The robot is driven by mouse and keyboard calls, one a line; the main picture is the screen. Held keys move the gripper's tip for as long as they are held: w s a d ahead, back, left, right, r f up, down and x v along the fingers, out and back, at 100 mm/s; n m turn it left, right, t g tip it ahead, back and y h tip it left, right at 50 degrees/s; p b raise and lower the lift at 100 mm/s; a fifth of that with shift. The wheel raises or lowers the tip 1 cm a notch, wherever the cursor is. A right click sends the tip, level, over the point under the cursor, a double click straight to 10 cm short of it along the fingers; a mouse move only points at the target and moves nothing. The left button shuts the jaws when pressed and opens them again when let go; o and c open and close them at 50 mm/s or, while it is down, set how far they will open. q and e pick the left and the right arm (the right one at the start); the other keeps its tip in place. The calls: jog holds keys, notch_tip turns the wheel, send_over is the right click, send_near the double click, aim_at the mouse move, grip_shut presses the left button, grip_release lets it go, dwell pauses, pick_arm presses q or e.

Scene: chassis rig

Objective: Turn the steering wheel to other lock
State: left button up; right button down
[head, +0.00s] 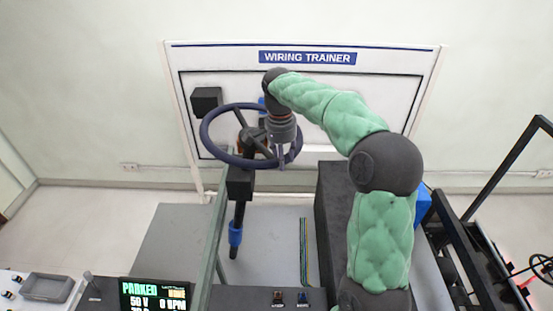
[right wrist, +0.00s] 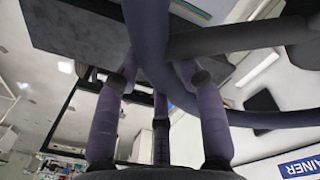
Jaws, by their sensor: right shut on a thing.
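The steering wheel (head: 207,136) is a dark purple-grey ring with spokes, on a dark column (head: 239,212) with a blue collar. My right gripper (head: 281,158) comes down on the wheel's right side and is shut on the rim. In the right wrist view, the wheel rim (right wrist: 151,55) runs between the fingers of my right gripper (right wrist: 158,78). The exact finger contact is partly hidden. My left gripper is not in view.
A white board marked WIRING TRAINER (head: 308,58) stands behind the wheel, with a black box (head: 206,100) on it. A display (head: 156,296) at the front reads PARKED. A dark block (head: 333,210) stands right of the column; a black frame (head: 505,170) is at far right.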

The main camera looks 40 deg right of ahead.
jog(key=d+n, duration=0.1)
jog(key=d, duration=0.1)
jog(key=d+n, duration=0.1)
jog(key=n, duration=0.1)
jog(key=w+d+n, duration=0.1)
jog(key=d, duration=0.1)
jog(key=shift+d+f+t+h+p, duration=0.3)
jog(key=shift+d+f, duration=0.05)
jog(key=shift+w+d+n, duration=0.45)
jog(key=shift+d+n, duration=0.35)
jog(key=shift+n, duration=0.2)
jog(key=shift+t, duration=0.3)
jog(key=c, duration=0.7)
grip_release()
jog(key=shift+c, duration=0.2)
jog(key=shift+w+d+f, duration=0.1)
jog(key=shift+d, duration=0.05)
notch_tip(320, 180, up, 12)
jog(key=a, duration=0.1)
jog(key=shift+s, duration=0.35)
jog(key=shift+a, duration=0.1)
jog(key=shift+f, duration=0.1)
